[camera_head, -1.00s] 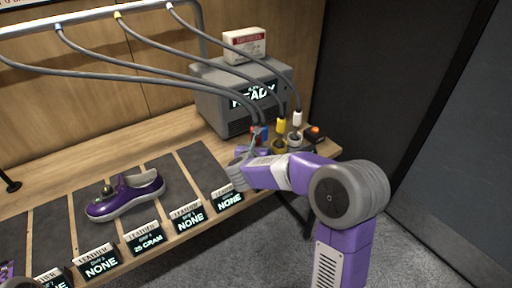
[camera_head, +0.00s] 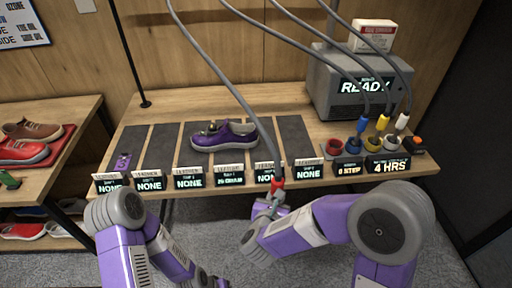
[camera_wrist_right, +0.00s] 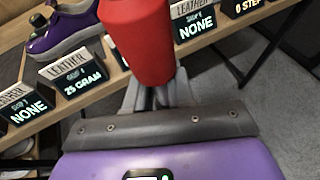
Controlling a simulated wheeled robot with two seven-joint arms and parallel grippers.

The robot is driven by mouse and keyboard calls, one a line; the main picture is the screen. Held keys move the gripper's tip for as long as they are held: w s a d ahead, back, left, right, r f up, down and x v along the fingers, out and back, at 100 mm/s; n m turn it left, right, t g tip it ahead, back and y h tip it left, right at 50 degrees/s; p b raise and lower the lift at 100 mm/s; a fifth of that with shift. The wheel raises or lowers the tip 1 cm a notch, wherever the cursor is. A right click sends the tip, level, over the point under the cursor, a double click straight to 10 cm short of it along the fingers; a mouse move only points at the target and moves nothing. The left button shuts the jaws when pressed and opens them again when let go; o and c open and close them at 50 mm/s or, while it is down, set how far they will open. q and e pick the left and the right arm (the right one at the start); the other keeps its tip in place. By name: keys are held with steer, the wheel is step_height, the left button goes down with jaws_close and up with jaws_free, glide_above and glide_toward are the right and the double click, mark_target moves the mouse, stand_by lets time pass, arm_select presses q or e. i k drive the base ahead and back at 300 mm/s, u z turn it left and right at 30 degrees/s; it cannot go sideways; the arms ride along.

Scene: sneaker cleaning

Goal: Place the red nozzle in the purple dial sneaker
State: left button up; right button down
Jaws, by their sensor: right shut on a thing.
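The red nozzle (camera_head: 277,183) is on the end of a grey hose, in front of the table edge near the label signs. My right gripper (camera_head: 268,208) is shut on it; the nozzle also fills the top middle of the right wrist view (camera_wrist_right: 138,42). The purple sneaker (camera_head: 235,137) lies on a dark mat on the table, up and left of the nozzle and apart from it. A round metallic dial (camera_head: 212,127) sits on the sneaker near its opening. The sneaker shows partly at the upper left of the wrist view (camera_wrist_right: 68,35). My left gripper (camera_head: 215,283) is low at the bottom edge, mostly cut off.
A row of label signs (camera_head: 229,177) lines the table's front edge. An empty red holder (camera_head: 333,148) stands beside the blue (camera_head: 363,127), yellow (camera_head: 382,123) and white (camera_head: 402,122) nozzles. A grey machine (camera_head: 330,90) reads READY. Shoes sit on a rack (camera_head: 75,108) at left.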

mark_target(245, 139)
steer(key=k, duration=0.35)
steer(key=z, duration=0.55)
steer(key=i, duration=0.75)
steer(key=u, duration=1.25)
